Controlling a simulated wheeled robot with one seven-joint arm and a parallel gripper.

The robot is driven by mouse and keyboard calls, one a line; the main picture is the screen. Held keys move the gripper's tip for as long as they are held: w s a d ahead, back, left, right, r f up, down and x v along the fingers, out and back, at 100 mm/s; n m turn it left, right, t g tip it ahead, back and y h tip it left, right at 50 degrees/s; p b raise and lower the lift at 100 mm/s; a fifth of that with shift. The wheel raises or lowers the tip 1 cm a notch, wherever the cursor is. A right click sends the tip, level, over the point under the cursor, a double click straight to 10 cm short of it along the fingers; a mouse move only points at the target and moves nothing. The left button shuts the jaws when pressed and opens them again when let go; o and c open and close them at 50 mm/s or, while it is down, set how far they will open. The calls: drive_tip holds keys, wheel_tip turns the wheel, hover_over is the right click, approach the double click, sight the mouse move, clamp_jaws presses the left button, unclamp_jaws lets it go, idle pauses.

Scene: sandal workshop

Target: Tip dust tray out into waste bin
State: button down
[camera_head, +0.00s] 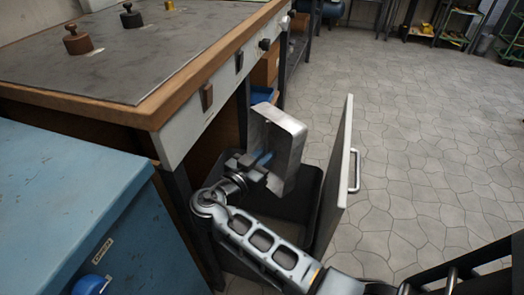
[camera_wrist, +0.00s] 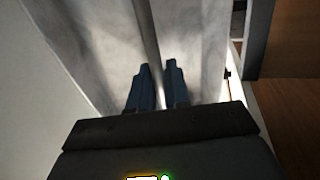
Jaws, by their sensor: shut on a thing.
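The dust tray (camera_head: 288,150) is a grey metal tray, held steeply tilted, almost on edge, in the head view. My gripper (camera_head: 262,161) is shut on its near-left side. In the wrist view the fingers of my gripper (camera_wrist: 160,88) close on a thin edge between them, and the tray's grey surface (camera_wrist: 100,40) fills much of that view. The waste bin (camera_head: 310,205) is a dark, open container in a pull-out unit, directly below the tray. The tray and my arm hide part of its mouth. I cannot see any dust in the tray or bin.
The pull-out's upright front panel (camera_head: 334,180) stands to the right of the bin, with a metal handle. A workbench (camera_head: 120,80) with weights on top is at the left, and a blue cabinet (camera_head: 75,200) stands near left. The stone floor at right is clear.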

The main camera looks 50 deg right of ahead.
sight(278, 148)
drive_tip(key=shift+s+d+r+m+y+p, duration=0.15)
drive_tip(key=shift+d+r+y+p, duration=0.4)
drive_tip(key=shift+p, duration=0.95)
drive_tip(key=shift+s+d+r+m+y+p, duration=0.1)
drive_tip(key=shift+d+r+y+p, duration=0.15)
drive_tip(key=shift+d+y+p, duration=0.85)
drive_tip(key=shift+s+d+r+m+y+p, duration=0.15)
drive_tip(key=shift+r+y+p, duration=0.3)
drive_tip(key=shift+p, duration=1.4)
drive_tip(key=y+p, duration=0.3)
drive_tip(key=p, duration=0.2)
drive_tip(key=shift+d+f+m+y+p, duration=0.15)
drive_tip(key=shift+f+m+y+p, duration=0.15)
drive_tip(key=shift+f+y+p, duration=0.1)
drive_tip(key=y+p, duration=0.2)
drive_tip(key=shift+d+f+t+y, duration=0.1)
drive_tip(key=shift+f+t+y, duration=0.2)
drive_tip(key=shift+t+y, duration=0.1)
drive_tip(key=shift+w+a+r+m+t+y+p, duration=0.2)
drive_tip(key=shift+a+y+p, duration=0.35)
drive_tip(key=shift+y+p, duration=0.5)
drive_tip(key=shift+a+r+m+t+y+p, duration=0.15)
drive_tip(key=shift+a+r+y+p, duration=0.3)
drive_tip(key=shift+y+p, duration=0.6)
drive_tip(key=shift+w+a+r+m+t+y+p, duration=0.15)
drive_tip(key=shift+a+y+p, duration=0.55)
drive_tip(key=shift+p, duration=0.5)
drive_tip(key=shift+d, duration=0.1)
